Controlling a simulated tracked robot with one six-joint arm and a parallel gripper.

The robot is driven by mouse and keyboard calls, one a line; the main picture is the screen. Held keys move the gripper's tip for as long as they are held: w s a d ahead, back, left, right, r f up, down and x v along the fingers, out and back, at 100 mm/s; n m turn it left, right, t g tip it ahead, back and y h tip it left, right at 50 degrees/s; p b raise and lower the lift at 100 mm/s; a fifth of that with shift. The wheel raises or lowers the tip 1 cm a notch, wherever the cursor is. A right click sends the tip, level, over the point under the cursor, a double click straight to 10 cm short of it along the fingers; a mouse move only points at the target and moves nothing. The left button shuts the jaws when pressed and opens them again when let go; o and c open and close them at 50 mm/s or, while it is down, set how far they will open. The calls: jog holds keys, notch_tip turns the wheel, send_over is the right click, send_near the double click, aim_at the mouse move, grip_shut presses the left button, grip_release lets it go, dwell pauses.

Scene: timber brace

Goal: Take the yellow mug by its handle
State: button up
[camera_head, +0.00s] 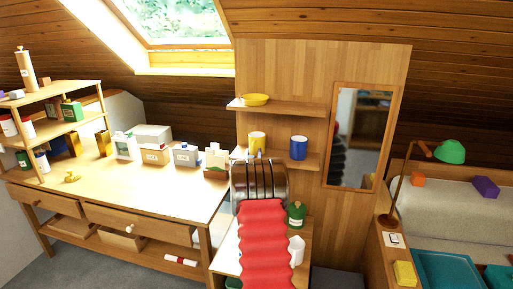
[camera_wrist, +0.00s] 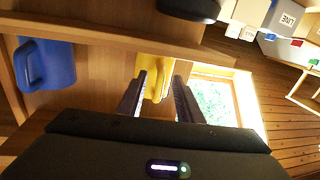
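The yellow mug (camera_head: 257,140) stands upright on the lower wall shelf (camera_head: 312,160), left of the blue mug (camera_head: 298,148). My gripper (camera_wrist: 158,90) shows in the wrist view with its two dark fingers apart. The yellow mug (camera_wrist: 152,66) is straight ahead there, and its handle (camera_wrist: 157,88) points towards me, between the fingers. I see space beside the handle, so the fingers look open and not closed on it. Whether a finger touches it I cannot tell. In the head view my arm covers the fingertips and the area just below the mug.
The blue mug also shows in the wrist view (camera_wrist: 46,64), to the left. An upper shelf (camera_head: 290,107) with a yellow bowl (camera_head: 255,99) is above the mugs. A mirror (camera_head: 361,137) is right of the shelves. A workbench (camera_head: 150,195) with boxes is on the left.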

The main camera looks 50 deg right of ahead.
jog(key=shift+c, duration=0.4)
grip_shut()
